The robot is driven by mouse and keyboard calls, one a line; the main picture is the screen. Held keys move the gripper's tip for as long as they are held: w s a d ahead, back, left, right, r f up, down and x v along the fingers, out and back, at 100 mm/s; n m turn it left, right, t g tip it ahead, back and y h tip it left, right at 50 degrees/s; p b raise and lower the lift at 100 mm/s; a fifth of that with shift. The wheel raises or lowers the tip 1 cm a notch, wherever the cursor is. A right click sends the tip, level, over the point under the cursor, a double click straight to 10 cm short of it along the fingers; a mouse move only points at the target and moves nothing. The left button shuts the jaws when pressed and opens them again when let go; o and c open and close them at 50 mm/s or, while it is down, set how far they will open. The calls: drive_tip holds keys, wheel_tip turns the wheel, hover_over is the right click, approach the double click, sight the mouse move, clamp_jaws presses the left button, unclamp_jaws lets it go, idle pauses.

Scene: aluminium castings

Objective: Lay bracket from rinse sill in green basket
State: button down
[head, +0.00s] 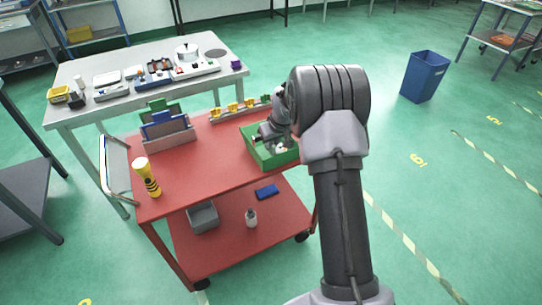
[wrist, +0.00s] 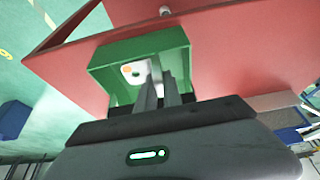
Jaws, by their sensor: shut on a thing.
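The green basket (head: 283,161) stands on the right part of the red cart top. In the wrist view the green basket (wrist: 112,58) opens in front of my fingers. My gripper (wrist: 166,82) points into it, with its fingers close together. The bracket (wrist: 136,73), a pale metal piece with a dark hole and an orange spot, is at the fingertips, inside the basket's outline. My gripper is shut on it; the fingers hide part of it. I cannot tell whether the bracket touches the basket floor. In the head view my arm covers part of the basket.
On the red cart (head: 200,175) are a rack with green and blue plates (head: 168,130), a rail with yellow parts (head: 238,108) and a yellow-black torch (head: 147,178). A grey table (head: 65,114) with tools stands behind. A blue bin (head: 425,76) stands on the floor at right.

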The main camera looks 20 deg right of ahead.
sight(271, 151)
wheel_tip(271, 151, down, 4)
drive_tip(key=shift+b, duration=0.6)
drive_tip(key=shift+f, duration=0.2)
drive_tip(key=c, duration=1.5)
unclamp_jaws()
